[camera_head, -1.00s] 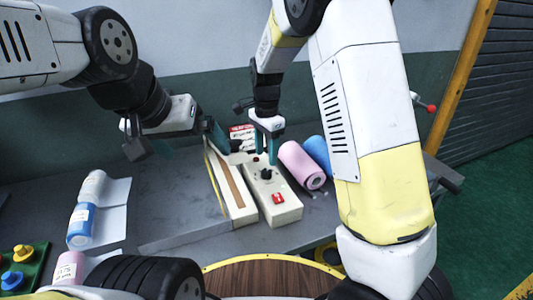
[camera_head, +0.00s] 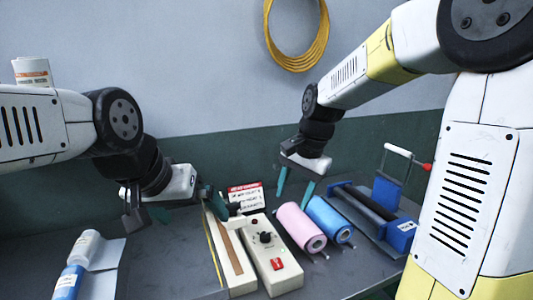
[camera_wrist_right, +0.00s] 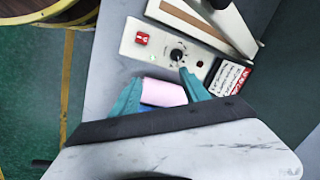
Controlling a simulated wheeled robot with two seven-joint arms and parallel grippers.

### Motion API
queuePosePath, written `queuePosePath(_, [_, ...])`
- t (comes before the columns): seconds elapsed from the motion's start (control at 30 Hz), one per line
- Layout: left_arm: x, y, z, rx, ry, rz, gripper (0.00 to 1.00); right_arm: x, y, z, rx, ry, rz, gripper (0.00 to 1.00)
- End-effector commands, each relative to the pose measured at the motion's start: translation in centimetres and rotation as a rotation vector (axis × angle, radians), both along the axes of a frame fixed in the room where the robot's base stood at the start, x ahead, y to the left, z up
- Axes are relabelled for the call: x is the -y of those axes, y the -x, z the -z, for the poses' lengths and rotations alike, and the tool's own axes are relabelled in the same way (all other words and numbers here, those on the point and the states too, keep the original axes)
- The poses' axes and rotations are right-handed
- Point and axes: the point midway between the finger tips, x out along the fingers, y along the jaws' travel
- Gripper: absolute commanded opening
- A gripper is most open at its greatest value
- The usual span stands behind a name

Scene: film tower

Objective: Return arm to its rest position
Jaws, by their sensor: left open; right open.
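My right arm crosses the right of the head view. Its gripper (camera_head: 294,189) is open, with teal fingers apart and nothing held, above and behind the pink roll (camera_head: 298,226). In the right wrist view the open fingers (camera_wrist_right: 160,95) frame the pink roll (camera_wrist_right: 163,92), which appears beyond them. The sealer's control box (camera_head: 275,268) has a black knob and a red switch.
A blue roll (camera_head: 328,219) lies beside the pink one. A blue-ended roller device (camera_head: 400,236) stands at right. A red-and-white sign (camera_head: 245,193) stands behind the box. Blue and white rolls (camera_head: 70,280) lie at left. Yellow cable (camera_head: 297,50) hangs on the wall. Bare table lies left of the sealer.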

Motion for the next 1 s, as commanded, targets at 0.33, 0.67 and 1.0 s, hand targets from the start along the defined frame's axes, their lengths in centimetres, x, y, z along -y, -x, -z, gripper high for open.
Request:
queuePosePath(0.33, [0.0, 0.0, 0.0, 0.0, 0.0, 0.0, 1.0, 5.3, 9.6, -5.1, 0.306, 0.041, -0.326, 0.54])
queuePosePath(0.67, [0.0, 0.0, 0.0, 0.0, 0.0, 0.0, 1.0, 7.3, 15.5, -5.4, 0.486, 0.199, -0.531, 0.54])
queuePosePath(1.0, [0.0, 0.0, 0.0, 0.0, 0.0, 0.0, 1.0, 7.4, 16.0, -5.3, 0.5, 0.22, -0.556, 0.54])
